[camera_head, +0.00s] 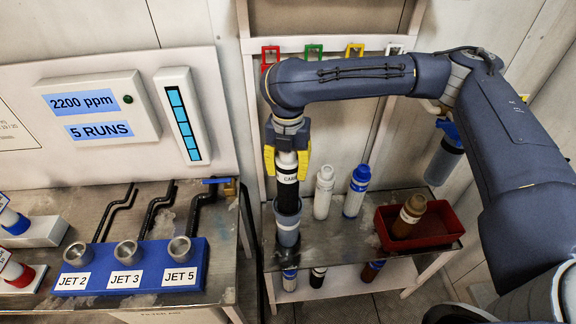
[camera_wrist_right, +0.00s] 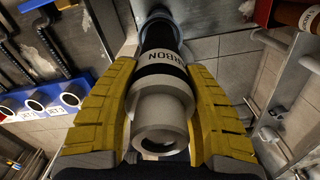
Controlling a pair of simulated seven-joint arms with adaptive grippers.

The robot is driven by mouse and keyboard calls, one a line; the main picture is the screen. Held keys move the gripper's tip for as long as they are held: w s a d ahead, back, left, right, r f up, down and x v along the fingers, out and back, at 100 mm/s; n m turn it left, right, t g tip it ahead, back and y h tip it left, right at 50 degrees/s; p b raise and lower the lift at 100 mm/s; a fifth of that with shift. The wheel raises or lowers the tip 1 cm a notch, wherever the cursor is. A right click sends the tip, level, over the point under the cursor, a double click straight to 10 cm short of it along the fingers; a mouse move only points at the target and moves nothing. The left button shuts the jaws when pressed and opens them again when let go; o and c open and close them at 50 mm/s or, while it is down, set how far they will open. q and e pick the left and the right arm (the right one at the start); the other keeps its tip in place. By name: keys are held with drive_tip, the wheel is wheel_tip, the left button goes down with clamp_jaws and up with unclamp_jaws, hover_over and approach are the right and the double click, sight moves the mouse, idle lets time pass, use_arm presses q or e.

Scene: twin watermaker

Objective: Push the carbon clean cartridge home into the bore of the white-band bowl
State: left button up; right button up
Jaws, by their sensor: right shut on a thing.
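The carbon cartridge (camera_head: 287,172) is upright, with a white top, a black body and a white label reading "CARB" in the head view. My right gripper (camera_head: 287,160) has its yellow fingers shut on its white upper part. In the right wrist view the fingers (camera_wrist_right: 165,115) flank the white end of the cartridge (camera_wrist_right: 162,105). Directly below is a grey-blue bowl (camera_head: 288,236) with a pale band. The cartridge's lower end meets the bowl's mouth and appears to be partly inside it; the exact depth is hidden. My left gripper is not in view.
A white bottle-like cartridge (camera_head: 324,192) and a blue-topped one (camera_head: 356,190) stand right of the bowl. A red tray (camera_head: 447,226) holds a brown cartridge (camera_head: 409,215). A blue-capped housing (camera_head: 444,158) hangs behind my arm. A blue jet block (camera_head: 130,268) is at left.

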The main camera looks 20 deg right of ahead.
sight(288, 199)
drive_tip(key=shift+f, duration=6.75)
drive_tip(key=shift+r, duration=0.2)
